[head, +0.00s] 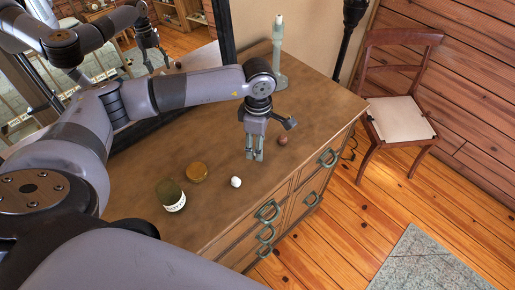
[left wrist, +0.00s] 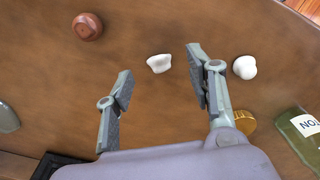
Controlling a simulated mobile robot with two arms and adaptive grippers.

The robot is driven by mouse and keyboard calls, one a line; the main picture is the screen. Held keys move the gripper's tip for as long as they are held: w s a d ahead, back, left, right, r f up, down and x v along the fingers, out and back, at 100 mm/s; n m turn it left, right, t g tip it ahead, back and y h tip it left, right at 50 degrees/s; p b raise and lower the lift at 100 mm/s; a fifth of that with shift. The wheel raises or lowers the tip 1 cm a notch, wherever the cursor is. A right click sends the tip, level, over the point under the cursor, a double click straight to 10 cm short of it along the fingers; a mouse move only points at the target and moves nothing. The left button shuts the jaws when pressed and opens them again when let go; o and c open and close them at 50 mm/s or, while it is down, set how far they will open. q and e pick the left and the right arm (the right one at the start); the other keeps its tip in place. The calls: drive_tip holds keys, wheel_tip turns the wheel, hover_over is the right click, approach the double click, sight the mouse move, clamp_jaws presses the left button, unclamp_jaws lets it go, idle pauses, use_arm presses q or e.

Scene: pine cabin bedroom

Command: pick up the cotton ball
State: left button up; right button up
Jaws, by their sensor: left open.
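Two small white lumps lie on the brown dresser top. In the left wrist view, one uneven white lump (left wrist: 159,63) shows between the fingertips of my left gripper (left wrist: 158,76). A rounder white lump (left wrist: 244,67) lies outside the right finger. I cannot tell for sure which is the cotton ball. In the head view the rounder lump (head: 236,182) is in plain sight, and the other is hidden by my left gripper (head: 255,156). This gripper is open, pointing down, with nothing held. My right gripper is not in view.
On the dresser top (head: 215,215) are a red-brown ball (head: 283,140), a golden round lid-like thing (head: 196,172), a green labelled jar (head: 171,196) and a pale green candlestick-like stand (head: 279,60). A mirror stands behind. A wooden chair (head: 400,119) is at right.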

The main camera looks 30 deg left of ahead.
use_arm(q)
drive_tip(key=shift+w+f+p, duration=0.1)
drive_tip(key=shift+f+p, duration=0.25)
drive_tip(key=shift+f, duration=1.15)
drive_tip(key=shift+c, duration=0.2)
drive_tip(key=c, duration=0.8)
drive_tip(key=shift+o, duration=0.2)
